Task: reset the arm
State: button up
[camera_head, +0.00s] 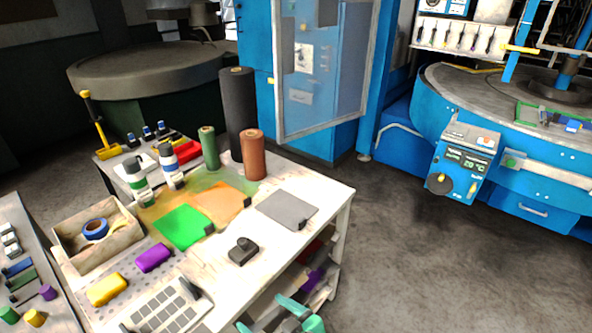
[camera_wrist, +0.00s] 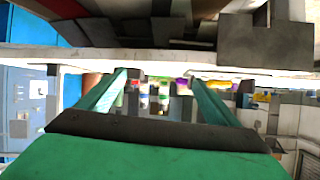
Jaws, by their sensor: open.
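My gripper (camera_head: 290,312) shows at the bottom edge of the head view, in front of the white table (camera_head: 340,192) near its lower shelf. In the wrist view my gripper (camera_wrist: 158,85) has its two green fingers well apart with nothing between them. Beyond the fingers, small coloured things show, too blurred to name. The rest of my arm is outside the head view.
The table carries a green sheet (camera_head: 183,226), a grey pad (camera_head: 287,209), a black object (camera_head: 243,251), upright rolls (camera_head: 253,155), bottles (camera_head: 138,181) and a wooden box (camera_head: 70,239). A blue machine (camera_head: 480,165) stands right. Floor between is clear.

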jog(key=s+d+f+m+t+h, duration=0.2)
jog(key=s+d+f+m+h, duration=0.15)
jog(key=s+f, duration=0.2)
jog(key=s+d+f+m+t+h, duration=0.1)
jog(key=s+d+f+m+h, duration=0.3)
jog(key=s, duration=0.3)
jog(key=s+r+t+h, duration=0.1)
jog(key=s+r+t, duration=0.2)
jog(key=s, duration=1.3)
notch_tip(320, 180, up, 3)
jog(key=shift+r, duration=0.15)
